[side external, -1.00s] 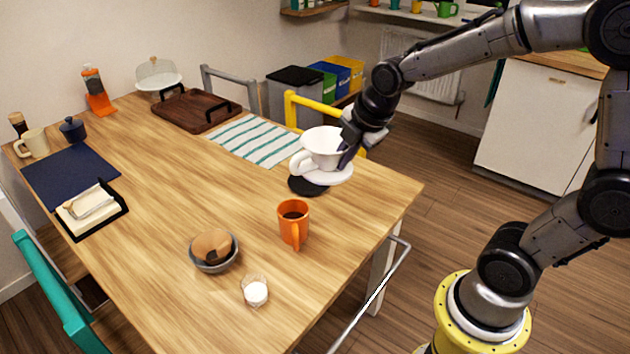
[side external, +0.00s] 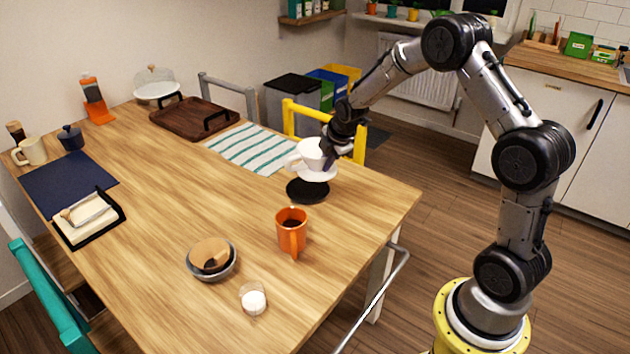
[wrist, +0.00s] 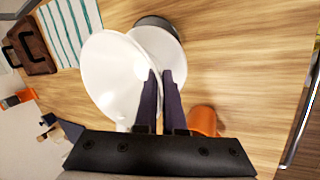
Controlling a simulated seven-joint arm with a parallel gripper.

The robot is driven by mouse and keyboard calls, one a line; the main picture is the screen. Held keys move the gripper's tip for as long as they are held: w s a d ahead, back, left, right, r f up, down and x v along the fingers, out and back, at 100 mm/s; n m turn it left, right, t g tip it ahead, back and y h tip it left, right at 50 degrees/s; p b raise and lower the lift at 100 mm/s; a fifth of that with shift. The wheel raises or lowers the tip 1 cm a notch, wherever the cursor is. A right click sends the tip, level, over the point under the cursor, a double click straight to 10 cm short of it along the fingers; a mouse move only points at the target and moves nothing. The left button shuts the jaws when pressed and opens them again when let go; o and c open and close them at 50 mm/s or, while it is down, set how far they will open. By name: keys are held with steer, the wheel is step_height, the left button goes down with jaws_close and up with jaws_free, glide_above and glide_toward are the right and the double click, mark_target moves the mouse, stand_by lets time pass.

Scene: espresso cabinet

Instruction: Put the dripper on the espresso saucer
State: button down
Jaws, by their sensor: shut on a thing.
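The white dripper (side external: 314,155), a cone with a handle and a wide base flange, is upright in my gripper (side external: 329,156). The gripper is shut on the dripper's right side. In the wrist view, the dripper (wrist: 110,75) is beside the two dark fingers (wrist: 160,88). A flat dark round disc (side external: 306,193), seemingly the espresso saucer, lies on the table below the dripper. The dripper's base overlaps the disc's far part in the side view and appears above it; the exact gap is unclear. In the wrist view the disc (wrist: 155,20) is mostly hidden behind the dripper.
An orange mug (side external: 291,232) with dark contents stands in front of the disc. A bowl (side external: 212,260) and a small glass (side external: 253,299) are nearer. A striped cloth (side external: 252,148) and a brown tray (side external: 194,117) lie farther back. A yellow chair (side external: 304,117) is behind the table.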

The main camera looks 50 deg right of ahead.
mark_target(315, 171)
steer(key=w+f, duration=0.1)
steer(key=f, duration=0.1)
steer(key=w+d+f, duration=0.1)
steer(key=w+f, duration=0.1)
steer(key=w+d+f, duration=0.1)
steer(key=w+f, duration=0.1)
steer(key=shift+w, duration=0.1)
steer(key=shift+f, duration=1.5)
steer(key=shift+f, duration=0.15)
steer(key=c, duration=1)
jaws_free()
steer(key=shift+a, duration=0.1)
